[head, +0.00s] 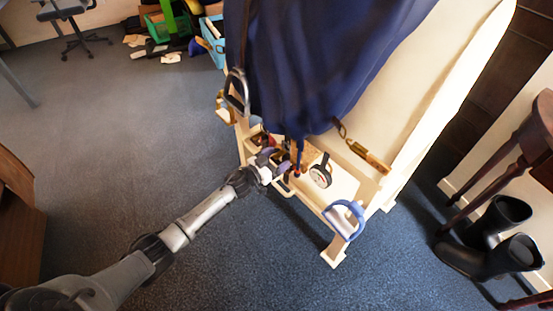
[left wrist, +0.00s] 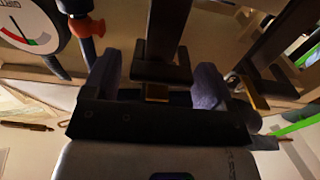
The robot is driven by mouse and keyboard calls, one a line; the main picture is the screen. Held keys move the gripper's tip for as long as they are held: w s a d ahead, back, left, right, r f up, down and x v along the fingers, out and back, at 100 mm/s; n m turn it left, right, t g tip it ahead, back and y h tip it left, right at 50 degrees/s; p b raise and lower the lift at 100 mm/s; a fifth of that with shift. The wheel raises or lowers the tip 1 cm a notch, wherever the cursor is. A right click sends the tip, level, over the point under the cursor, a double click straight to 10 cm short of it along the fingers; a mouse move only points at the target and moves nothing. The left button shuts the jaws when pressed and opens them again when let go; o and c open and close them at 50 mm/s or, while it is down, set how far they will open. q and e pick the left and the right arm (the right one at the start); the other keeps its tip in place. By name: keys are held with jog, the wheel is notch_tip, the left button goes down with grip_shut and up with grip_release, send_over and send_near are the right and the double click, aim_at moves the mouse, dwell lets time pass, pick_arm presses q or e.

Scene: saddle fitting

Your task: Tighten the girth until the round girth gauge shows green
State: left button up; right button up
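The round girth gauge (head: 320,176) hangs at the front of the wooden stand below the navy cloth; its white face shows small. In the left wrist view the gauge (left wrist: 28,22) is partly cut off, with a red and a green zone; I cannot tell surely which one the needle marks. My left gripper (head: 276,166) is at the stand, left of the gauge. In the left wrist view its fingers (left wrist: 158,88) are apart, on either side of a dark strap end (left wrist: 161,62) with a small brass piece. A gap shows by the left finger. My right gripper is out of view.
The navy cloth (head: 310,65) drapes over the pale stand (head: 334,252). An orange-red fitting (left wrist: 88,35) is near the gauge.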

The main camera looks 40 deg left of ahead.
pick_arm(q)
jog(key=shift+s+a+p, duration=0.1)
jog(key=shift+s+p, duration=0.3)
jog(key=shift+s, duration=0.1)
jog(key=shift+s+a+p, duration=0.35)
jog(key=shift+s+p, duration=0.45)
jog(key=shift+s, duration=1.3)
jog(key=shift+s+a+p, duration=0.4)
jog(key=shift+s+p, duration=0.35)
jog(key=shift+s, duration=1.35)
jog(key=shift+s+a+p, duration=0.35)
jog(key=shift+s+p, duration=0.45)
jog(key=shift+s, duration=1.3)
